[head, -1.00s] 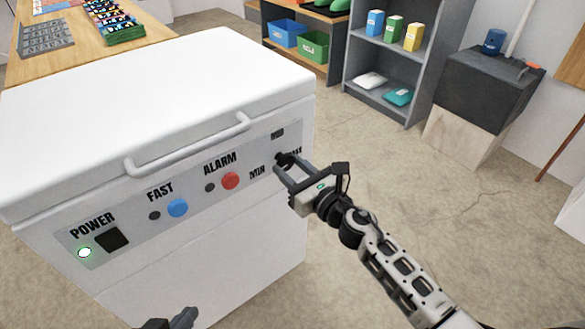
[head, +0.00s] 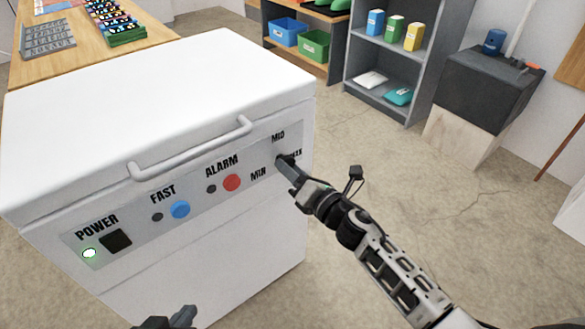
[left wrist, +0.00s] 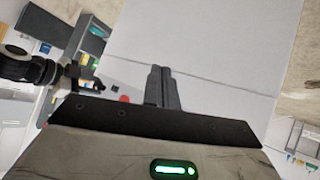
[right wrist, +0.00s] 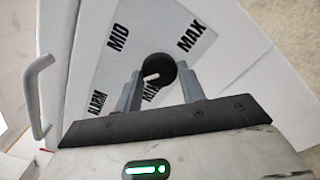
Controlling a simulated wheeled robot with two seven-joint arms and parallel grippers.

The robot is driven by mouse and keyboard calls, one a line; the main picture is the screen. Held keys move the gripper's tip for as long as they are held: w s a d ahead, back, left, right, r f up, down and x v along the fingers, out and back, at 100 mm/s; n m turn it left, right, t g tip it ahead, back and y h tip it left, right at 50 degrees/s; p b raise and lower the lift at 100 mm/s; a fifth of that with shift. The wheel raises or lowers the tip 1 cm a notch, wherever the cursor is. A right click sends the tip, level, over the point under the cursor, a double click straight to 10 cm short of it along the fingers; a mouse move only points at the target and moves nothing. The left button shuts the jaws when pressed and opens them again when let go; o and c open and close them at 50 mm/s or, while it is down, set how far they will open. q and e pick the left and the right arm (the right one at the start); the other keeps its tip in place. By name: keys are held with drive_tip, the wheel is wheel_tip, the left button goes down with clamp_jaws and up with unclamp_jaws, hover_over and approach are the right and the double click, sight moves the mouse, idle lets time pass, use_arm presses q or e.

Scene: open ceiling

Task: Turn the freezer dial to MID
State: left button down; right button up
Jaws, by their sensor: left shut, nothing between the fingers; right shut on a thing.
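The white freezer (head: 180,110) stands at the left in the head view. Its dial (right wrist: 160,64) is a round black knob with a white pointer mark. In the right wrist view the mark points left, between the MID label (right wrist: 118,38) and the partly hidden MIN label (right wrist: 150,92); the MAX label (right wrist: 190,37) is at upper right. My right gripper (right wrist: 158,80) is shut on the dial, one finger on each side. In the head view the right gripper (head: 282,162) mostly hides the dial. My left gripper (head: 185,315) is shut and empty, low in front of the freezer.
The panel also carries a red alarm button (head: 231,183), a blue fast button (head: 180,209) and a black power switch (head: 116,241) beside a lit green lamp. A lid handle (head: 190,150) juts out above the panel. Floor (head: 370,150) is clear to the right.

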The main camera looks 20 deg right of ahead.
use_arm(q)
wheel_tip(320, 180, up, 7)
drive_tip(key=a+t+p, duration=0.1)
drive_tip(key=p, duration=0.2)
drive_tip(key=shift+s+a+f+t, duration=0.15)
drive_tip(key=shift+s+a+t, duration=0.15)
drive_tip(key=shift+s, duration=0.15)
use_arm(e)
drive_tip(key=m, duration=1.1)
drive_tip(key=shift+r, duration=0.1)
drive_tip(key=o, duration=1)
drive_tip(key=shift+c, duration=0.2)
use_arm(q)
drive_tip(key=shift+p, duration=0.3)
use_arm(e)
drive_tip(key=shift+s, duration=0.1)
use_arm(q)
drive_tip(key=r, duration=0.1)
drive_tip(key=r+p, duration=0.1)
drive_tip(key=shift+s+a+r+y, duration=0.15)
drive_tip(key=shift+a+r+y, duration=0.15)
drive_tip(key=shift+a+r, duration=0.1)
use_arm(e)
drive_tip(key=v, duration=1.5)
drive_tip(key=shift+s, duration=0.4)
